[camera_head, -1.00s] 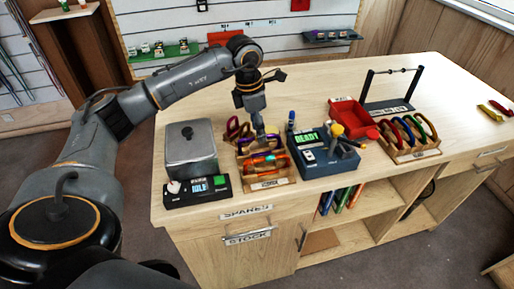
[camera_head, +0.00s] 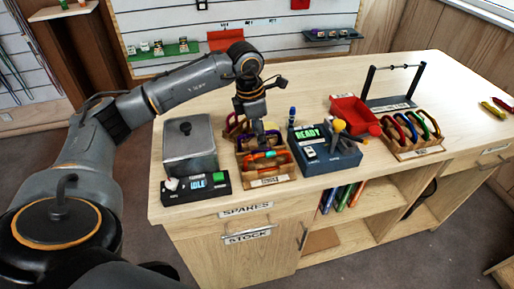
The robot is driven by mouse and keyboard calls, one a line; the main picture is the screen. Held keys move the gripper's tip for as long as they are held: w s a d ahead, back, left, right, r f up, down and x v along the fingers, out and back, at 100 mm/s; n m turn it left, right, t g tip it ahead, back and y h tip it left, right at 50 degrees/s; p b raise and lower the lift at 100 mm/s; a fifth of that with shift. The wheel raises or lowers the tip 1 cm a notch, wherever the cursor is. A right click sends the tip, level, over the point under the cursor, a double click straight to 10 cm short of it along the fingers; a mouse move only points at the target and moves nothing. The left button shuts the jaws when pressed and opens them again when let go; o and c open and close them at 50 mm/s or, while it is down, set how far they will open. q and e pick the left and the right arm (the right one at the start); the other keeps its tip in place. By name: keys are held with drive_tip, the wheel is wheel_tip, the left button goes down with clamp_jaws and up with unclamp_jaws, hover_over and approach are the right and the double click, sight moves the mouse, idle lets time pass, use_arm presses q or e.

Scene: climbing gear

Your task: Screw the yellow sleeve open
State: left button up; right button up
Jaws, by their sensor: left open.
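My left gripper (camera_head: 262,138) is open, pointing down over a wooden tray (camera_head: 268,182) on the bench. Orange and teal carabiner-like pieces (camera_head: 266,157) lie in the tray, just below and in front of the fingers. A purple-and-brown ring shape shows behind the gripper. A yellow knob-like piece (camera_head: 338,126) stands on the blue device (camera_head: 330,154) whose screen reads READY, to the right of the gripper and apart from it. I cannot tell whether this is the yellow sleeve. My right gripper is not in view.
A grey metal box (camera_head: 189,148) and a black unit reading IDLE (camera_head: 197,187) stand left of the tray. To the right are a red bin (camera_head: 354,114), a rack of coloured carabiners (camera_head: 414,150) and a black bar stand (camera_head: 391,104). The bench's far right is mostly clear.

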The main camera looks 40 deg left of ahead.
use_arm(q)
drive_tip(key=shift+w+a+f, duration=0.15)
drive_tip(key=shift+w+a, duration=0.3)
drive_tip(key=shift+a, duration=0.15)
idle(0.6)
drive_tip(key=shift+r, duration=0.25)
drive_tip(key=shift+r+p, duration=0.95)
drive_tip(key=shift+r, duration=0.3)
drive_tip(key=shift+s+d+f, duration=0.1)
drive_tip(key=shift+s+d, duration=0.4)
drive_tip(key=shift+d, duration=0.1)
drive_tip(key=shift+f+b, duration=1.2)
drive_tip(key=shift+f, duration=0.2)
drive_tip(key=shift+w+a, duration=0.45)
drive_tip(key=shift+a, duration=0.2)
